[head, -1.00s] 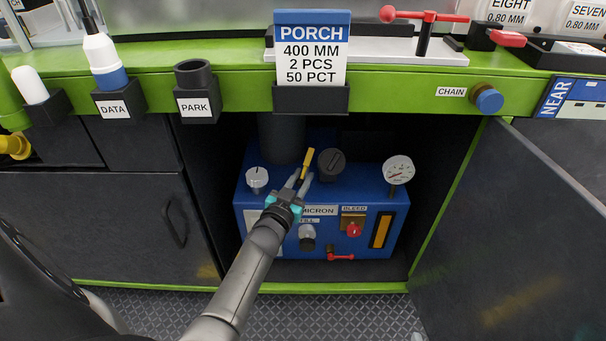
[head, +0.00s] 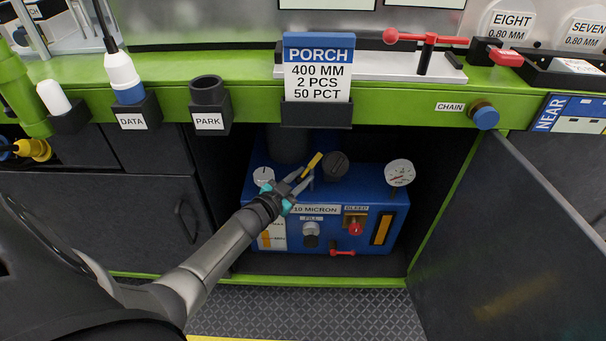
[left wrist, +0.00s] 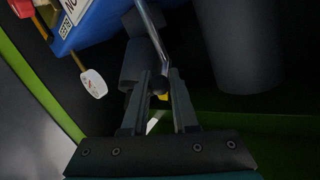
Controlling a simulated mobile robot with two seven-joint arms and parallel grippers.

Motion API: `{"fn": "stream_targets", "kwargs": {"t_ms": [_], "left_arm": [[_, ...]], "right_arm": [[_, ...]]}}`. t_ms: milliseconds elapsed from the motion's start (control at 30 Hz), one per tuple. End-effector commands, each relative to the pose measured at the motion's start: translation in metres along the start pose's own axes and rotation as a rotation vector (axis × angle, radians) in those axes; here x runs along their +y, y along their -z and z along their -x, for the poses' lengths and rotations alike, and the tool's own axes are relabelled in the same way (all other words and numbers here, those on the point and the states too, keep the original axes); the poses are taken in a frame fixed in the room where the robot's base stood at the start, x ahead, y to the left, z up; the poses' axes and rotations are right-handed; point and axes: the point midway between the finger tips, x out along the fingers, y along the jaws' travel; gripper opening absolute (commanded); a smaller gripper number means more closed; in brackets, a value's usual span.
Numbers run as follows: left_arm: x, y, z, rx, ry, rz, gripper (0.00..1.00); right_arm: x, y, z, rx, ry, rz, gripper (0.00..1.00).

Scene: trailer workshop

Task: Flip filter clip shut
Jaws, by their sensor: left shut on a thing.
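The filter clip shows as a yellow-tipped lever (head: 313,163) on top of the blue filter unit (head: 352,188), tilted up to the right beside a black cap. My left gripper (head: 304,181) reaches into the open cupboard and is shut on the clip. In the left wrist view the fingers (left wrist: 159,84) close around a dark round end with a bit of yellow, and a bent metal rod (left wrist: 150,35) runs away from it. The fingers hide part of the clip, and I cannot tell whether it is latched. My right gripper is not in view.
A red bleed knob (head: 355,228) is on the front. The cupboard door (head: 510,240) stands open at right; the green counter edge (head: 400,115) overhangs.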

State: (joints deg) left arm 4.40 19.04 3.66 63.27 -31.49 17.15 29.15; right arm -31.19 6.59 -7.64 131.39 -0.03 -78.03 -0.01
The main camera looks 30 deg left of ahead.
Motion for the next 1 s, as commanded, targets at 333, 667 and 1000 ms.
{"fn": "stream_targets", "kwargs": {"t_ms": [333, 667, 1000], "left_arm": [[-0.014, 0.006, 0.000, -0.038, -0.127, -0.147, 0.00], [-0.026, 0.011, -0.001, -0.091, -0.308, -0.343, 0.00], [-0.032, 0.015, -0.004, -0.134, -0.457, -0.501, 0.00]], "right_arm": [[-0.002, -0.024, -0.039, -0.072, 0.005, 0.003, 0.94], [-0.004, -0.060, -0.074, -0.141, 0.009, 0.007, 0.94], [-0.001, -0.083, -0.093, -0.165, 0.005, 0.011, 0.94]]}}
